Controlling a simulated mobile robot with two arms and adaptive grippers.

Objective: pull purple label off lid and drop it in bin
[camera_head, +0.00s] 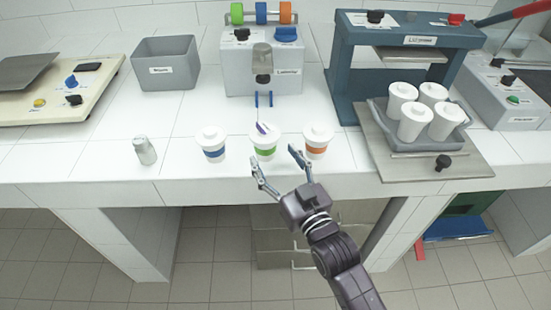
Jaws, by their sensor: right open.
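The purple label (262,128) is a thin strip on the white lid of the middle cup (264,146), which has a green band. The cup stands upright near the counter's front edge. My right gripper (274,158) is open and empty, in front of and just below this cup in the picture. Its fingers point toward the cups, and I cannot tell whether they touch one. A grey open bin (172,71) with a small white label too small to read stands at the back left. My left gripper is not in view.
A blue-banded cup (212,149) and an orange-banded cup (316,147) flank the middle cup. A metal canister (144,151) stands at left. A grey dispenser (236,71) is behind, and a tray of white cups (415,140) at right. The counter between bin and cups is clear.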

